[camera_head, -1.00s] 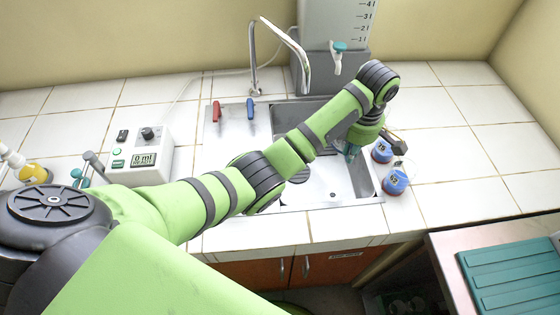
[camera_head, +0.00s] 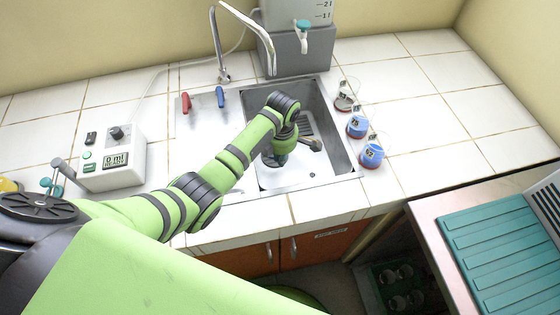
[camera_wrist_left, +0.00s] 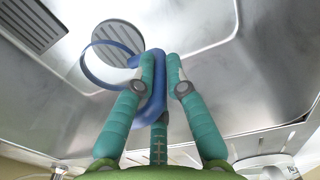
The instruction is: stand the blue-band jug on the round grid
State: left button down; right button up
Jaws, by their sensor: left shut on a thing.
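My left gripper (camera_head: 278,159) is down over the sink basin in the head view, mostly covered by my own wrist. The round grid (camera_wrist_left: 120,34) lies on the basin floor, partly inside and beyond the ring in that view. I cannot tell whether the jug touches it. My right gripper is not in view.
The steel sink (camera_head: 335,122) has walls close around my gripper. A slotted rectangular plate (camera_wrist_left: 32,22) is near the round grid. The tap (camera_head: 247,22) arches behind. A control box (camera_head: 112,165) stands at left.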

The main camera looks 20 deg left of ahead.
pick_arm(q)
jog(key=shift+a+f, duration=0.1)
jog(key=shift+f, duration=1.95)
jog(key=shift+f, duration=0.2)
jog(key=c, duration=1.3)
grip_release()
jog(key=r, duration=1.2)
jog(key=shift+s+d+r, duration=0.2)
